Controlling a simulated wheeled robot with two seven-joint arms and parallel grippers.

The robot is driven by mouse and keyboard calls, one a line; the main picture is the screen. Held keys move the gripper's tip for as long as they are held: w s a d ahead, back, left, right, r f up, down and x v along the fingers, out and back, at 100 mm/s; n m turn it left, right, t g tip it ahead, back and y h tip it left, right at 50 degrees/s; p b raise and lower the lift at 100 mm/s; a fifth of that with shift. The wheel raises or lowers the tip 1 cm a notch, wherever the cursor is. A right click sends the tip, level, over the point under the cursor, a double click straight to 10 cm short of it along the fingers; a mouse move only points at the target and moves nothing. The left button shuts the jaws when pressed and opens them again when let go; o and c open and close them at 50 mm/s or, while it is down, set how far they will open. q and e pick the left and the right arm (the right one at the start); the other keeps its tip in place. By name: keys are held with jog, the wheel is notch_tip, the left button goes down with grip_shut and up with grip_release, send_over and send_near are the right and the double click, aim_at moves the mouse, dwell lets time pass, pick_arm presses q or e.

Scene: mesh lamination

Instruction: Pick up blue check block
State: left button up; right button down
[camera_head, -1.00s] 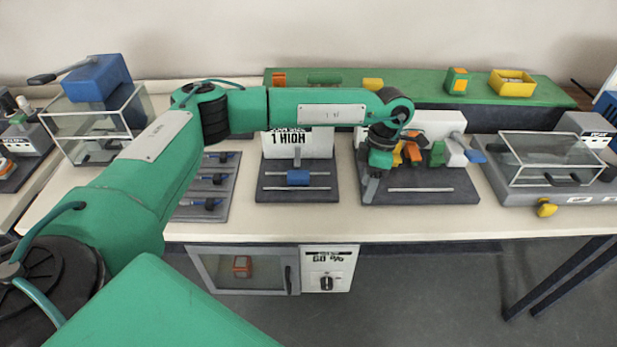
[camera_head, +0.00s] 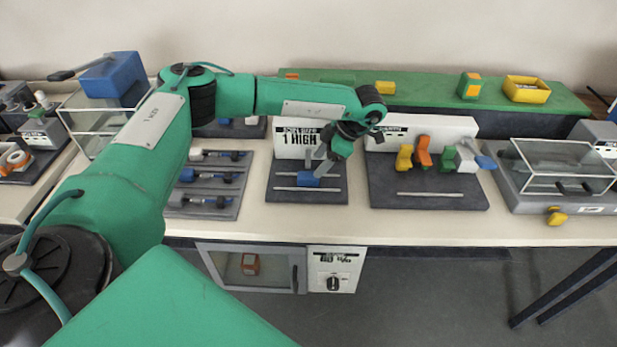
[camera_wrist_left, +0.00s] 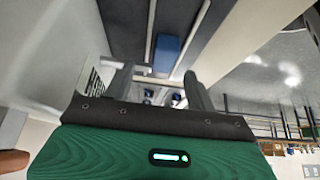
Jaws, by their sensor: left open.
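The blue check block (camera_head: 307,180) sits on a dark plate (camera_head: 283,196) with pale rails, in front of a white sign reading "1 HIGH" (camera_head: 298,137). My left gripper (camera_head: 316,164) is open and just above the block, its fingers pointing down; in the head view they overlap the block's upper right edge. In the left wrist view the blue block (camera_wrist_left: 167,54) shows beyond the open fingers (camera_wrist_left: 158,85), roughly between them and apart from them. My right gripper is not in view.
To the right, a dark plate (camera_head: 425,205) holds yellow, orange and green clamp-like pieces (camera_head: 424,152). A glass-sided box (camera_head: 565,165) stands farther right. To the left, a grey rack (camera_head: 228,172) holds several dark tools. A green shelf (camera_head: 435,90) runs along the back.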

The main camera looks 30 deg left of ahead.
aim_at(309, 175)
pick_arm(q)
jog(key=x, duration=0.2)
jog(key=s+p+x, duration=0.1)
jog(key=x, duration=0.1)
jog(key=shift+a, duration=0.1)
jog(key=shift+f, duration=0.35)
jog(key=c, duration=1.2)
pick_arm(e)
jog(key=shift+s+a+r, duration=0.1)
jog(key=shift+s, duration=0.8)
pick_arm(q)
jog(key=shift+r, duration=0.1)
